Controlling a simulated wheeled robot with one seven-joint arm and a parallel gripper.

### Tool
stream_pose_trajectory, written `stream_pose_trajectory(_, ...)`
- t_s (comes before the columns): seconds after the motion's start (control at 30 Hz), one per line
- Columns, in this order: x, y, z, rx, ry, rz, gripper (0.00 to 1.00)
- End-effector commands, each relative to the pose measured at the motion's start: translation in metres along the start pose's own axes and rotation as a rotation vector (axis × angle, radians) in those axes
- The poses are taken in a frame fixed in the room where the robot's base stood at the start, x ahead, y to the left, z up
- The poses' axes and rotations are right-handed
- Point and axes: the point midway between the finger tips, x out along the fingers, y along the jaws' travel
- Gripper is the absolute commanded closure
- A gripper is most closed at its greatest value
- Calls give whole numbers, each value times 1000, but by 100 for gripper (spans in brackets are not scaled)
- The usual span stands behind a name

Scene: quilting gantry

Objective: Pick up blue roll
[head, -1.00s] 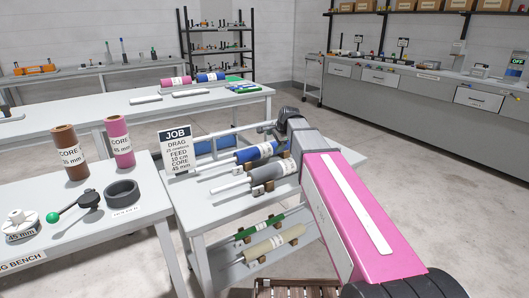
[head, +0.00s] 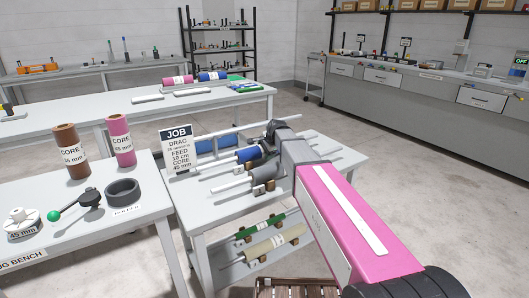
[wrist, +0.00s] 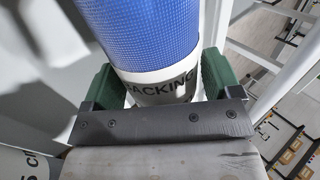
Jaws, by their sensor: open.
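The blue roll (head: 246,155) lies on a rod on the near cart's top, partly hidden by my arm in the head view. In the wrist view the blue roll (wrist: 140,28) is large, with a textured blue surface and a white band lettered "PACKING". My gripper (wrist: 160,82) is open, with one green finger pad on each side of the white band. A narrow gap shows at the left pad; I cannot tell whether the right pad touches. In the head view my gripper (head: 270,133) is over the roll's right part, its fingertips mostly hidden.
A grey roll (head: 262,173) lies close in front of the blue one. Green (head: 262,226) and cream (head: 272,243) rolls are on the shelf below. A JOB sign (head: 177,148) stands at left. Another blue roll (head: 212,76) lies on the back table.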

Motion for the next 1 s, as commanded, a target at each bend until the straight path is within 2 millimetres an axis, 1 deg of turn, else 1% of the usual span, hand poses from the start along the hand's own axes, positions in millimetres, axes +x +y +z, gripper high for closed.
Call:
stream_pose_trajectory(0.03,9,-1,-1,0,-1,2,16)
stream_pose_trajectory(0.1,14,0,0,0,0,1,16)
stream_pose_trajectory(0.33,14,0,0,0,0,0,16)
stream_pose_trajectory(0.37,14,0,0,0,0,0,26)
stream_pose_trajectory(0.4,14,0,0,0,0,0,39)
stream_pose_trajectory(0.47,14,0,0,0,0,0,59)
stream_pose_trajectory(0.5,14,0,0,0,0,0,72)
stream_pose_trajectory(0.8,12,-2,0,0,0,-1,73)
stream_pose_trajectory(0.87,9,-4,0,0,0,-2,73)
stream_pose_trajectory(1.0,-7,-14,0,0,1,-4,73)
